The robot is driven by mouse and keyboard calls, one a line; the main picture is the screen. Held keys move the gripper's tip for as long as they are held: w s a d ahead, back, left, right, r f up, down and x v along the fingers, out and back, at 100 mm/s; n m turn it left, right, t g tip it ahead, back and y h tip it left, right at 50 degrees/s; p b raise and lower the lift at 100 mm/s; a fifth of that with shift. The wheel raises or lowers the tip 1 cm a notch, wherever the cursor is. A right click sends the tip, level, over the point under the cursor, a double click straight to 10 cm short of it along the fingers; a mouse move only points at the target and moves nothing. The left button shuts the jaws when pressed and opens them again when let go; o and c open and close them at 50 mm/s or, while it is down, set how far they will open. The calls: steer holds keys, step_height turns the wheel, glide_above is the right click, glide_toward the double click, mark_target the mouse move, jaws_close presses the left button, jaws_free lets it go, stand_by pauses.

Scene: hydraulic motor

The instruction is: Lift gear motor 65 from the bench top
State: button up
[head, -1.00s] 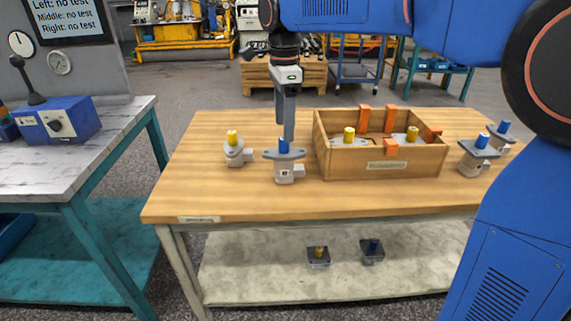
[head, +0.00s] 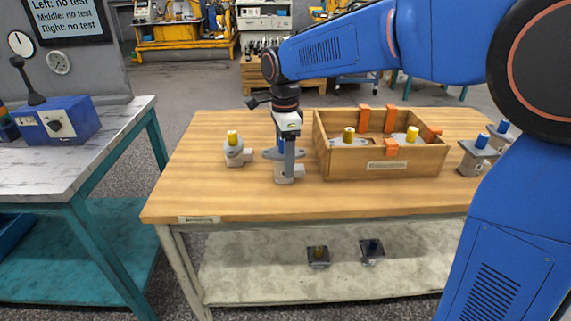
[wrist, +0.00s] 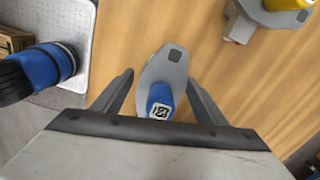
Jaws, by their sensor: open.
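A grey gear motor with a blue shaft (head: 282,172) stands upright on the bench top (head: 205,190), left of the wooden box. In the wrist view the blue shaft (wrist: 160,100) has a black-and-white tag on its end and rises from a grey oval flange. My gripper (head: 289,178) is right over this motor, pointing down. In the wrist view my open fingers (wrist: 161,77) stand on either side of the flange and shaft, with gaps visible. The near finger hides part of the motor in the head view. I cannot read a number 65 on any motor.
A yellow-shaft motor (head: 235,150) stands close on the left. A wooden box (head: 345,163) with yellow-shaft motors and orange dividers is close on the right. Blue-shaft motors (head: 477,157) stand at the right end. The bench front is clear.

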jaws_close()
steer(key=shift+r, duration=0.1)
